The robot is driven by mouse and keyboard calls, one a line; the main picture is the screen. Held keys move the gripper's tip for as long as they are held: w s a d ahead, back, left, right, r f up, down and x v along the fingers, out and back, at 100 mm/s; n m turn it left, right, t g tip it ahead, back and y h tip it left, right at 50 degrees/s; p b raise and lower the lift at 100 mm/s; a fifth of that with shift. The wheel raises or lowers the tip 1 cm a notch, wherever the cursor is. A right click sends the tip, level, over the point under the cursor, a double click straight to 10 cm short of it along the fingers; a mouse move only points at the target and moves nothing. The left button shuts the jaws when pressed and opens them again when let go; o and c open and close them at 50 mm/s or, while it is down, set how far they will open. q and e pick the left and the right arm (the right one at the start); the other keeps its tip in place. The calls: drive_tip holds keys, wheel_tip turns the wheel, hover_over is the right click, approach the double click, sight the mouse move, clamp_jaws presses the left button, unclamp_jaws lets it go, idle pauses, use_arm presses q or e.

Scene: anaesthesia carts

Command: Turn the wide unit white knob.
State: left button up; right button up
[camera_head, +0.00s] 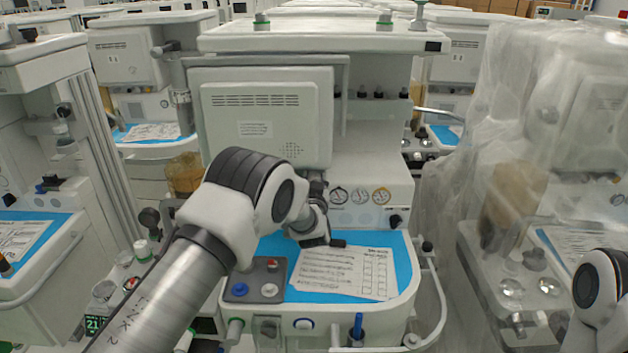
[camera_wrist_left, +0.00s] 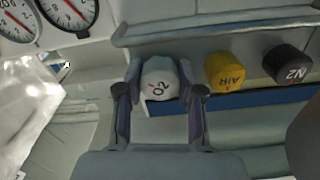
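The white knob marked O2 (camera_wrist_left: 160,79) shows in the left wrist view, on the front of the wide unit. My left gripper (camera_wrist_left: 160,88) has its two fingers on either side of this knob, spread apart. The fingertips are close to its sides; I see no clear grip on it. In the head view my left gripper (camera_head: 318,236) is at the wide unit (camera_head: 370,185), below its screen housing, and the white knob is hidden there. My right gripper is out of view; only part of my right arm shows at the lower right edge.
A yellow AIR knob (camera_wrist_left: 226,72) and a black N2 knob (camera_wrist_left: 287,65) sit right of the white one. Round gauges (camera_wrist_left: 74,10) are at upper left. A paper sheet (camera_head: 342,273) lies on the blue worktop. A plastic-covered cart (camera_head: 545,130) stands at right.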

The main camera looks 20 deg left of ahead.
use_arm(q)
drive_tip(key=shift+f+n+b, duration=0.35)
drive_tip(key=shift+n+b, duration=0.15)
drive_tip(key=shift+b, duration=0.65)
drive_tip(key=shift+r+b, duration=0.15)
drive_tip(key=shift+b, duration=0.2)
drive_tip(key=shift+r+n, duration=0.2)
drive_tip(key=shift+n, duration=0.1)
drive_tip(key=o, duration=0.9)
drive_tip(key=shift+c, duration=0.2)
drive_tip(key=shift+w+f, duration=0.1)
drive_tip(key=v, duration=1.2)
